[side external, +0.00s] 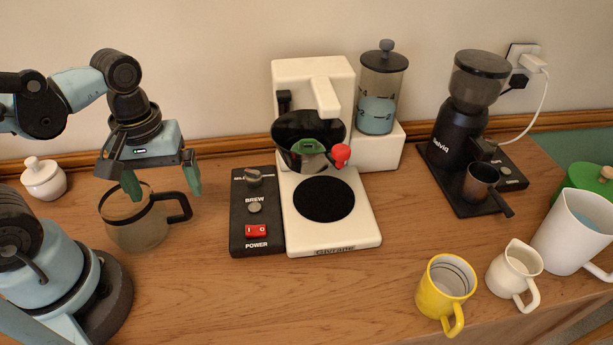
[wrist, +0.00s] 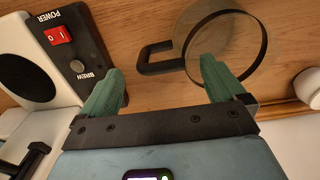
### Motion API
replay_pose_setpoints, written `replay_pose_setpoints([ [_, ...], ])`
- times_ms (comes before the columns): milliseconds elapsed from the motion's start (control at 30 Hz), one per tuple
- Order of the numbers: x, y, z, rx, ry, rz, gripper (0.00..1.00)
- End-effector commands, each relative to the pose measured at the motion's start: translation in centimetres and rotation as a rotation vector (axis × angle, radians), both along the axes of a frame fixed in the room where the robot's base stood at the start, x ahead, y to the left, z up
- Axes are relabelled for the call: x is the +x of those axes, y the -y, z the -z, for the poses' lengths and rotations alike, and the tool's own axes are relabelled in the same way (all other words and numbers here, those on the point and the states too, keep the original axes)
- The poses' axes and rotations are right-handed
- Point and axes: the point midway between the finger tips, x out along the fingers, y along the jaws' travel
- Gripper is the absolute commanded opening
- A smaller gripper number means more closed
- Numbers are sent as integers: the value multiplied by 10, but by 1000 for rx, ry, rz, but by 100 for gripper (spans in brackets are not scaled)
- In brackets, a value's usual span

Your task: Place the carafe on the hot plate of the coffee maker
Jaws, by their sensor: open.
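The carafe (side external: 138,226) is a clear glass pot with a black handle, standing upright on the wooden top left of the coffee maker. It also shows in the wrist view (wrist: 262,52), handle toward the coffee maker. The coffee maker (side external: 304,80) is white, with a round black hot plate (side external: 324,199) that is bare. A black filter basket with a red knob hangs above the plate. My gripper (side external: 161,190) is open with green fingers over the carafe's rim and handle area. In the wrist view my fingers (wrist: 163,85) are apart with nothing between them. Exact finger depth is unclear.
A black switch panel (side external: 256,215) lies between the carafe and the hot plate. A white sugar pot (side external: 43,179) stands far left. A grinder (side external: 463,125), yellow mug (side external: 445,290), small white jug (side external: 514,270) and white pitcher (side external: 575,232) stand right. The wood in front is clear.

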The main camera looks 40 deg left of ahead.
Motion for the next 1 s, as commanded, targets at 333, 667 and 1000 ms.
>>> replay_pose_setpoints([
  [333,-2,0,32,1,1,0,96],
  [667,-3,0,40,2,2,0,96],
  [1000,-3,0,40,1,1,0,66],
])
